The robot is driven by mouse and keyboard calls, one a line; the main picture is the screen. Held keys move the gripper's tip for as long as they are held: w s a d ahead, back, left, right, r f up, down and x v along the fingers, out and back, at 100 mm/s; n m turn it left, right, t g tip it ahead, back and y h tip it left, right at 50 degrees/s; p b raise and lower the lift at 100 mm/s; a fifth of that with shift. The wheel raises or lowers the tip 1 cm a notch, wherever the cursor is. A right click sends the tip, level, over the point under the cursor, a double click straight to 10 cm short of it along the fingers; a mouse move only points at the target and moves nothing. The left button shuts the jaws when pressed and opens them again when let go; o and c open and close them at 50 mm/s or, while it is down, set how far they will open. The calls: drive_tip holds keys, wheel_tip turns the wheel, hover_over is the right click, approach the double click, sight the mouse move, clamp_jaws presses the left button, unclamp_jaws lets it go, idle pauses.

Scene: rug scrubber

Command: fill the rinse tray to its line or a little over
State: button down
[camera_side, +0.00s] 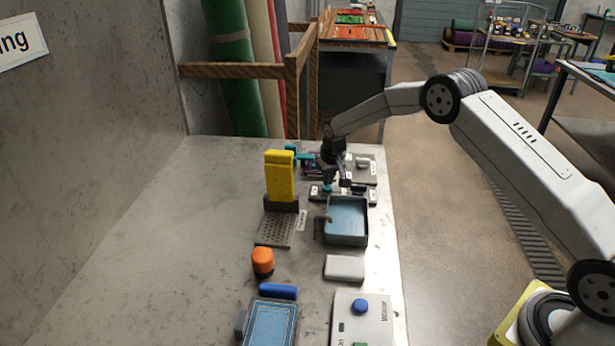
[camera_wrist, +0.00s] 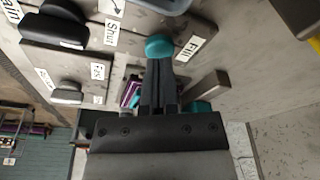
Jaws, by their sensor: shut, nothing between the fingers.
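The rinse tray (camera_side: 347,239) is a grey-rimmed box with a blue inside, on the bench in the side view. Its line and water level are too small to read. Only a grey edge, likely the tray's, shows at the top of the wrist view. A teal knob (camera_wrist: 158,46) sits beside a label reading "Fill" (camera_wrist: 190,48) in the wrist view. My gripper (camera_side: 329,180) is just behind the tray in the side view, pointing down. In the wrist view my gripper (camera_wrist: 160,70) is shut and empty, its tips right by the teal knob; I cannot tell whether they touch.
A dark knob (camera_wrist: 55,27) sits near a label reading "Shut" (camera_wrist: 111,32). A yellow block (camera_side: 279,176) stands left of the tray behind a perforated plate (camera_side: 276,230). An orange knob (camera_side: 263,261) and a white block (camera_side: 345,268) lie nearer. The bench's left side is clear.

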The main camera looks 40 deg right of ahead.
drive_tip(key=shift+r, duration=2.65)
drive_tip(key=shift+w, duration=0.1)
drive_tip(key=shift+r, duration=0.1)
drive_tip(key=shift+s+a+r, duration=0.1)
drive_tip(key=shift+s, duration=0.2)
drive_tip(key=s+a+r+n, duration=0.1)
drive_tip(key=s+a, duration=0.1)
drive_tip(key=s, duration=0.9)
drive_tip(key=s+a+r+n, duration=0.1)
drive_tip(key=s+a+r, duration=0.1)
drive_tip(key=s, duration=0.9)
drive_tip(key=s+a+r+n, duration=0.1)
drive_tip(key=s+a+r, duration=0.1)
drive_tip(key=s, duration=0.8)
drive_tip(key=shift+s+a+r+y, duration=0.15)
drive_tip(key=shift+s+a+y, duration=0.2)
drive_tip(key=shift+a, duration=0.45)
